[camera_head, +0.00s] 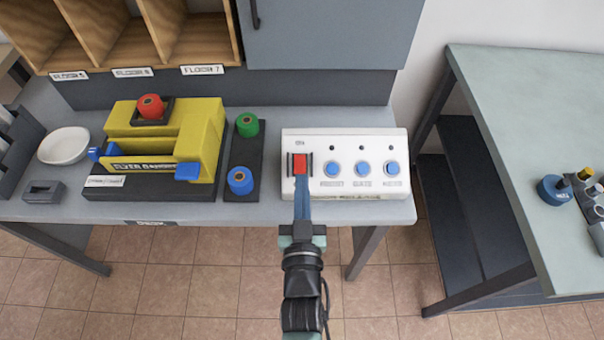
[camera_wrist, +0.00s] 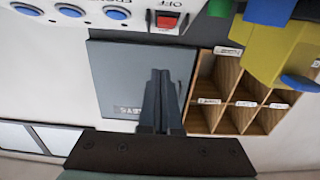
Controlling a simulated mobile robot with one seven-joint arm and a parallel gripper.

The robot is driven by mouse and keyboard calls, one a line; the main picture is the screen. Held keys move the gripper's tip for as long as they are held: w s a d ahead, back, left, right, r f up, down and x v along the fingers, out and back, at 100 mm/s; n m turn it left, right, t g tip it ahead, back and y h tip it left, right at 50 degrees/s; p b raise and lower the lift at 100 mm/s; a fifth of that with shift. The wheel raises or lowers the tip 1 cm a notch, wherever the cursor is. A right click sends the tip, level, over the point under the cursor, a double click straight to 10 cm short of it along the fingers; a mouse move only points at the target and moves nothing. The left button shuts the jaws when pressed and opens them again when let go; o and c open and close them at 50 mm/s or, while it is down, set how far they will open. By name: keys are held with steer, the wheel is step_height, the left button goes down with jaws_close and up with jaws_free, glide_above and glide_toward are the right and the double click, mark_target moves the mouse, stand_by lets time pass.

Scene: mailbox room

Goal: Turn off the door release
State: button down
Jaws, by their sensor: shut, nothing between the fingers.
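In the wrist view my gripper (camera_wrist: 160,72) appears below the switch with a visible gap. Whether it touches the panel cannot be told. The switch's lower edge is partly hidden in the head view.
Three blue buttons, the nearest one (camera_head: 331,168), sit right of the switch. A black stand with a green knob (camera_head: 247,125) and a blue knob (camera_head: 240,180) is left of the panel, beside a yellow machine (camera_head: 205,125). A separate table (camera_head: 535,130) stands right.

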mark_target(300, 164)
steer(key=w, duration=0.1)
steer(key=w+f+b, duration=0.1)
steer(key=w, duration=0.1)
steer(key=w+f, duration=0.1)
steer(key=shift+w+f, duration=0.2)
steer(key=shift+w, duration=0.05)
steer(key=shift+w+f+b, duration=0.2)
steer(key=shift+f+b, duration=0.15)
steer(key=shift+f, duration=0.4)
